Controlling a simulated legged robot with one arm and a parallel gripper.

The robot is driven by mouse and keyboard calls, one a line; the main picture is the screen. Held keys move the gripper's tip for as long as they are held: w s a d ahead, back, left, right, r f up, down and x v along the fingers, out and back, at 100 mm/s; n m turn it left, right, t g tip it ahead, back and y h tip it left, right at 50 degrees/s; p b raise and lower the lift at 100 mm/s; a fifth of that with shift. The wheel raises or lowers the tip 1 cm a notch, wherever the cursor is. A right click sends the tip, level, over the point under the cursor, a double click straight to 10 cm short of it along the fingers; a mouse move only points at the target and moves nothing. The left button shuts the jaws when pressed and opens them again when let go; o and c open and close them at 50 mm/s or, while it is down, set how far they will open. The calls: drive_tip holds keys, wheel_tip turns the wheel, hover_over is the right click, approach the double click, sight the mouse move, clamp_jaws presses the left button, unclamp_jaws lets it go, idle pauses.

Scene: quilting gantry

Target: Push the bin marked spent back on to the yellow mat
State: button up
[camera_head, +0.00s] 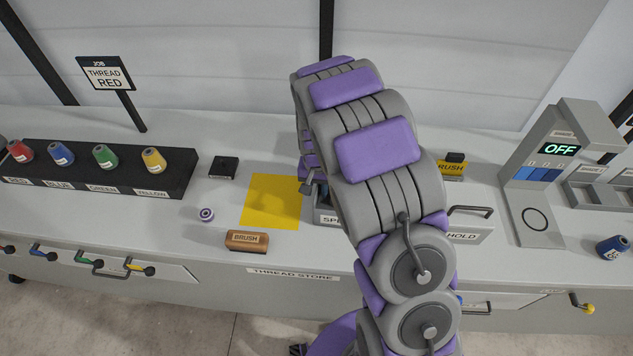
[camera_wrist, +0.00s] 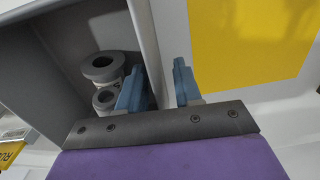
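The bin marked spent (camera_head: 326,219) is mostly hidden behind my arm in the head view; only "SP" of its label shows. It stands just right of the yellow mat (camera_head: 262,205), and none of it is seen to lie on the mat. In the wrist view the bin's wall (camera_wrist: 147,40) runs between my two blue fingers, and grey spools (camera_wrist: 103,66) lie inside. The mat (camera_wrist: 250,45) is on the other side of that wall. My gripper (camera_wrist: 159,66) has its fingers apart, one inside the bin and one outside. I cannot tell whether either touches the wall.
A brush block (camera_head: 246,240) and a small purple spool (camera_head: 206,214) lie near the mat's left and front. A black block (camera_head: 223,168) is behind left. The hold bin (camera_head: 467,228) stands right of my arm. The mat's top is clear.

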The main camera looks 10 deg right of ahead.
idle(0.3)
clamp_jaws()
idle(0.4)
